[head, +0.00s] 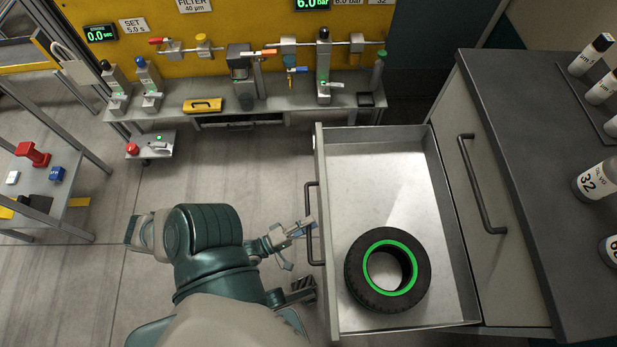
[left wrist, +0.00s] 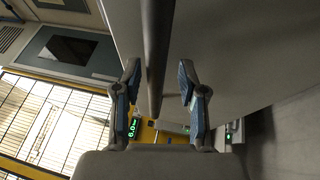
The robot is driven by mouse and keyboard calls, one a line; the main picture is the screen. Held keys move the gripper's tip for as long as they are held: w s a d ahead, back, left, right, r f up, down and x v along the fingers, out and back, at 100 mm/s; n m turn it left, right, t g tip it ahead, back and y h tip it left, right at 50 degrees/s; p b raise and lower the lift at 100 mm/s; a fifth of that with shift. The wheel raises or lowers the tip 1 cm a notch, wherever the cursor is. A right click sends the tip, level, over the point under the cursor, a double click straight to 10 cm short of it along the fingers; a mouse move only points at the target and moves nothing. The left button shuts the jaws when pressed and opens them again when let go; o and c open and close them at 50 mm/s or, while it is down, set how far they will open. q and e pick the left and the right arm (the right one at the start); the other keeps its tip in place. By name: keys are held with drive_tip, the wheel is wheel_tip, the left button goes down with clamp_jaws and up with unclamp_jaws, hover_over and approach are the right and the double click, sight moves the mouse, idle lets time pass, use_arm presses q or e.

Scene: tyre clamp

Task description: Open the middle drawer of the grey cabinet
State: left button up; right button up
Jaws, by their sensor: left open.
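The grey cabinet (head: 550,200) stands at the right in the head view. One of its drawers (head: 355,133) is pulled far out to the left, below a shut drawer front (head: 462,190) with a dark bar handle (head: 482,185). A black tyre (head: 356,268) with a green ring lies in the open drawer. The open drawer's handle (head: 309,222) is on its left-hand front. My left gripper (head: 293,245) is at this handle. In the left wrist view, a dark bar handle (left wrist: 157,60) runs between its open, spread fingers (left wrist: 158,85), apparently touching neither. My right gripper is not seen.
A grey bench (head: 285,101) with valves and fittings stands at the back before a yellow panel (head: 130,48). A small table (head: 50,208) with red and blue parts is at the left. Labelled canisters (head: 595,180) stand on the cabinet top.

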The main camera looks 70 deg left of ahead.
use_arm(q)
drive_tip(key=s+f, duration=0.2)
drive_tip(key=s, duration=0.9)
drive_tip(key=shift+s+d+f, duration=0.15)
drive_tip(key=shift+s+d, duration=0.1)
drive_tip(key=shift+s, duration=0.15)
